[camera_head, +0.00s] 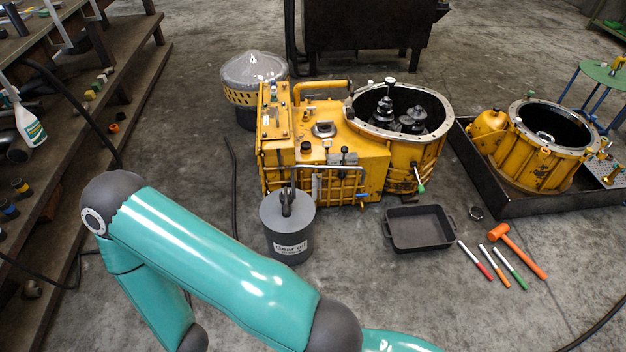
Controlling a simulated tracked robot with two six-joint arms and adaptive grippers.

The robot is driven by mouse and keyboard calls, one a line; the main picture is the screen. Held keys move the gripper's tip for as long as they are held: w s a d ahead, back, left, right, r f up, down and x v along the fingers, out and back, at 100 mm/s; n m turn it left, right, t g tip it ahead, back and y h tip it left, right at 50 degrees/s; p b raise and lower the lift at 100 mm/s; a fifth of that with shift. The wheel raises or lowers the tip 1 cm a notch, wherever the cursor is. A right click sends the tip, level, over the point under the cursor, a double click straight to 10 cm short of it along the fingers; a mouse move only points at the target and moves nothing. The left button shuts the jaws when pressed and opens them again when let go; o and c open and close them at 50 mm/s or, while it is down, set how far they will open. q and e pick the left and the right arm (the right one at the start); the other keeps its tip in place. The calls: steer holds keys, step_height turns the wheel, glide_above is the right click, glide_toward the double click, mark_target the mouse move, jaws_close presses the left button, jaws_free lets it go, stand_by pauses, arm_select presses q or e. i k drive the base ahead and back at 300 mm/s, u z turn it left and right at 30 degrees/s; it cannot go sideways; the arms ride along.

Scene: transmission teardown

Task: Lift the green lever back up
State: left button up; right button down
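The green lever (421,187) is a small handle with a green grip on the right front side of the yellow transmission housing (375,165). It points downward, with its green end low, near the black tray. My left arm's teal links cross the lower left of the view and leave it at the bottom edge, well in front of the lever. Neither of my grippers shows in the view, and no part of me touches the lever.
A grey gear oil can (287,226) stands before the housing. A black tray (419,240) lies below the lever, with pens and an orange mallet (518,252) to its right. A second yellow housing (541,160) sits in a large dark tray (500,207). Shelves stand left.

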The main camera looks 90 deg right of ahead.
mark_target(413, 164)
steer(key=u, duration=1.2)
steer(key=i, duration=0.15)
steer(key=z, duration=2.75)
steer(key=i, duration=0.25)
steer(key=z, duration=1.75)
steer(key=k, duration=0.6)
steer(key=z, duration=0.35)
steer(key=i, duration=2)
steer(key=u, duration=0.4)
